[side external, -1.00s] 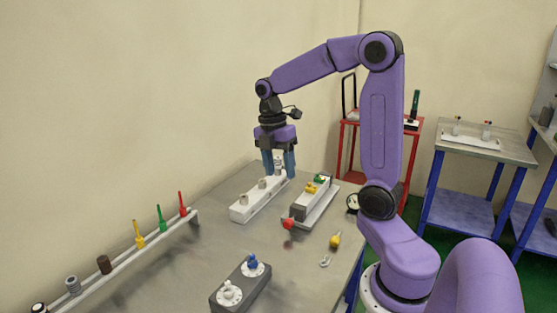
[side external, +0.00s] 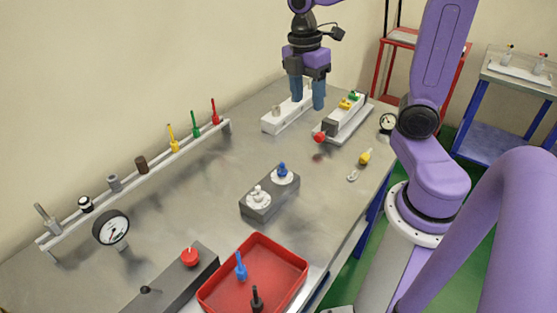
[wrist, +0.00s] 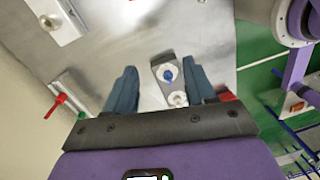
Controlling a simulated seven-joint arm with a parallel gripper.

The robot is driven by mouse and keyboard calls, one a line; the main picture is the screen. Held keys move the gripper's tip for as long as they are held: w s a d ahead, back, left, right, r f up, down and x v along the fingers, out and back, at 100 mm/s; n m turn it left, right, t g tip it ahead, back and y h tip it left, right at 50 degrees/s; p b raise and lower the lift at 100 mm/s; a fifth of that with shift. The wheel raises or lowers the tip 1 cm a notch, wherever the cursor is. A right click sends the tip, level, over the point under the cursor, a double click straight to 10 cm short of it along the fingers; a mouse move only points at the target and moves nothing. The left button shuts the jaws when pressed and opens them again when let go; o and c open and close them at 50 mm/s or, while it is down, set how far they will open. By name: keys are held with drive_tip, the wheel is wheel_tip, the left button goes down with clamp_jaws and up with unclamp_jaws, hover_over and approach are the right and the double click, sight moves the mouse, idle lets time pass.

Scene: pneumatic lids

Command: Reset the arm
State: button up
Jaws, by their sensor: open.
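My gripper (side external: 308,98) points down at the far end of the table, in front of the far part of a long white block (side external: 272,123) in the side view. Its two blue fingers stand apart, with nothing held between them. In the wrist view the gripper (wrist: 162,78) is also open. Through its gap I see a dark block (wrist: 156,63) with a blue knob and a white knob, lower down on the table. The exact height of the fingertips above the table is hard to tell.
A grey block with yellow and green parts (side external: 342,120) lies right of the gripper. The dark two-knob block (side external: 262,206) is mid-table. A rail (side external: 150,168) with several tools runs along the wall. A red tray (side external: 290,292) and pressure gauge (side external: 111,228) are nearer.

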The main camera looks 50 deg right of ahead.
drive_tip(key=s+a+f+m, duration=0.1)
drive_tip(key=s+a+f, duration=0.1)
drive_tip(key=s+a, duration=0.2)
drive_tip(key=s+a+f+m+t, duration=0.1)
drive_tip(key=s+a, duration=0.4)
drive_tip(key=s, duration=0.6)
drive_tip(key=shift+s+f+m+y, duration=0.2)
drive_tip(key=shift+f+m+y, duration=0.2)
drive_tip(key=shift+f+m, duration=0.35)
drive_tip(key=shift+a, duration=0.1)
idle(0.5)
